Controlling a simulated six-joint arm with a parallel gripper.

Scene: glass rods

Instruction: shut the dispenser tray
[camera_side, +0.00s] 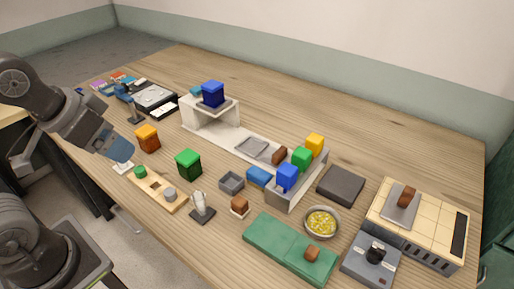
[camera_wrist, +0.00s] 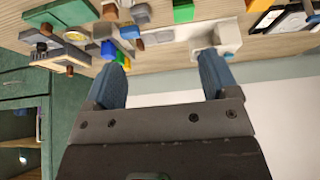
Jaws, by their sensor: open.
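The white dispenser-like unit (camera_side: 196,118) stands at the back middle, with a dark blue block (camera_side: 212,92) on top. A long pale base runs from it to the right, and a flat grey tray (camera_side: 252,147) lies on that base, apart from the white housing. I cannot tell for certain that this is the dispenser tray. My gripper (camera_side: 122,166) is at the left, above the table's front left edge and well away from the unit. In the wrist view my gripper (camera_wrist: 162,72) has its two blue fingers wide apart with nothing between them. A white housing shows beyond the right finger (camera_wrist: 228,38).
Green (camera_side: 188,164) and orange (camera_side: 147,138) blocks and a wooden peg board (camera_side: 160,189) stand between my gripper and the unit. Several coloured blocks sit at the base's right end. A yellow-filled bowl (camera_side: 321,222) and green mat (camera_side: 275,243) lie farther right. The back right is clear.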

